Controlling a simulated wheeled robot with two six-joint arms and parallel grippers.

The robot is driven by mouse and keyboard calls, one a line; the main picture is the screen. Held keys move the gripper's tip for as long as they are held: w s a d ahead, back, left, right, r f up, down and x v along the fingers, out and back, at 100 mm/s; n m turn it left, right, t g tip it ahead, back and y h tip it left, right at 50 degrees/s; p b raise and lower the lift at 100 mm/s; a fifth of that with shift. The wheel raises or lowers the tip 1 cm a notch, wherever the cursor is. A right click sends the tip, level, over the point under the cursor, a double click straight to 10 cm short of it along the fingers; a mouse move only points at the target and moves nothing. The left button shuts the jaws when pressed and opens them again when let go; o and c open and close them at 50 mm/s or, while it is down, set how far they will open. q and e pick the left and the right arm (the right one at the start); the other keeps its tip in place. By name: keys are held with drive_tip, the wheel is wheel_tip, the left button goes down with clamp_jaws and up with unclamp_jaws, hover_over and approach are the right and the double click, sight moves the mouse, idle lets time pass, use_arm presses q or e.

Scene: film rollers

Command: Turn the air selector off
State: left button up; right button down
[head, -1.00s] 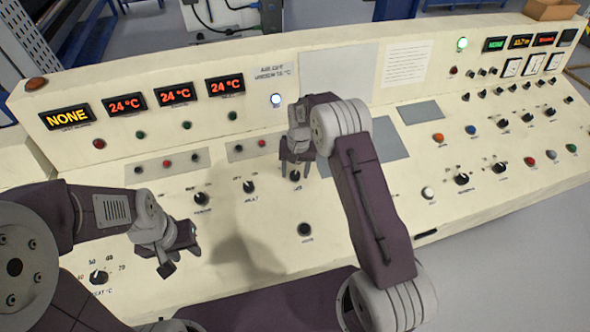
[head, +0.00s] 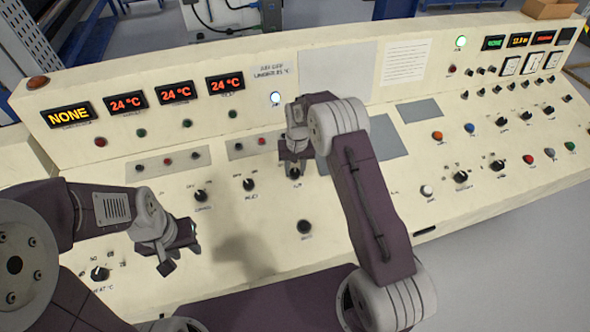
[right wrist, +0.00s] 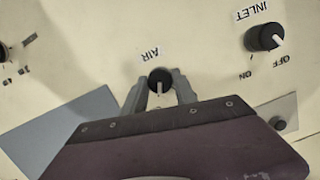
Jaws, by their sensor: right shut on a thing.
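The air selector (right wrist: 159,76) is a small black knob with a white pointer line, beside the label "AIR" in the right wrist view. In that view its pointer aims down toward my gripper's body. It also shows in the head view (head: 295,173), just below my right gripper. My right gripper (right wrist: 160,98) is shut on the air selector, one grey finger on each side. Any ON/OFF marks by this knob are hidden behind the gripper. My left gripper (head: 181,252) hangs over the panel's left part, open and empty.
The inlet knob (right wrist: 265,37), with ON and OFF marks, sits beside the air selector. A dark knob (head: 304,227) lies below it in the head view. Several red-digit displays line the back.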

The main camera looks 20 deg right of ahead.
sight(291, 174)
drive_tip(key=n+h, duration=0.1)
drive_tip(key=n, duration=0.4)
drive_tip(key=shift+a+r, duration=0.1)
drive_tip(key=n+h, duration=0.1)
drive_tip(key=n, duration=0.4)
drive_tip(key=shift+t, duration=0.3)
drive_tip(key=shift+w+n, duration=0.1)
drive_tip(key=shift+n, duration=0.2)
drive_tip(key=c, duration=1)
unclamp_jaws()
wheel_tip(291, 174, up, 9)
drive_tip(key=a+b, duration=0.1)
drive_tip(key=shift+s+a, duration=0.25)
drive_tip(key=shift+s, duration=0.2)
